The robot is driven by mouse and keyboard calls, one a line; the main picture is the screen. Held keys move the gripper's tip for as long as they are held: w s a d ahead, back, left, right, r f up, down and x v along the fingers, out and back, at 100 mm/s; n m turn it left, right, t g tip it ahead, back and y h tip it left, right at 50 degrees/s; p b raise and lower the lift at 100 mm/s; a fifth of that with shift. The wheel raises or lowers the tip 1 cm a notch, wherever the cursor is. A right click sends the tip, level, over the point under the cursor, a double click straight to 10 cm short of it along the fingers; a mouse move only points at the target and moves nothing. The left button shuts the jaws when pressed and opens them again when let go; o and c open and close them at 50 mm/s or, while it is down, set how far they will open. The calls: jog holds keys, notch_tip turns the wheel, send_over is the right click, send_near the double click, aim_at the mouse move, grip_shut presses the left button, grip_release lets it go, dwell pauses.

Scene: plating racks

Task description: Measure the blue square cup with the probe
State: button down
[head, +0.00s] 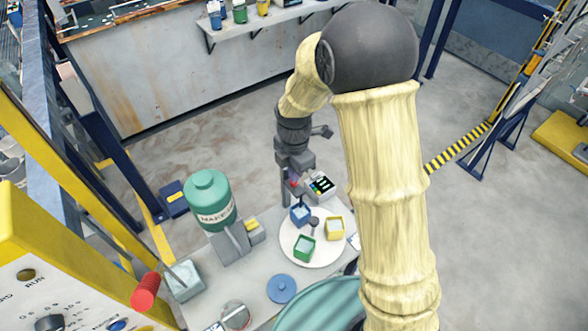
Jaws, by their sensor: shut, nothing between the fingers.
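The blue square cup (300,216) stands on a round white plate (291,249), at its back left. A green square cup (304,250) and a yellow one (335,229) share the plate. All three look filled with something pale. My gripper (293,197) points down just behind and above the blue cup and looks shut with nothing held. Its fingertips are small and partly hard to make out. A grey meter (320,186) with a dark face is right of my gripper. I cannot make out the probe clearly.
A dark knob (314,222) stands mid-plate. A blue round lid (282,289) lies in front. My arm hides the table's right side.

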aim_at(295, 186)
jog(key=shift+f, duration=0.1)
notch_tip(295, 186, down, 6)
jog(key=b, duration=0.4)
jog(key=shift+s+f, duration=0.2)
jog(key=shift+s+d, duration=0.1)
jog(key=shift+r+p, duration=0.5)
jog(key=shift+p, duration=0.1)
notch_tip(295, 186, up, 14)
jog(key=shift+w+f+p, duration=0.15)
jog(key=shift+w+p, duration=0.15)
jog(key=shift+p, duration=0.05)
jog(key=shift+f, duration=0.1)
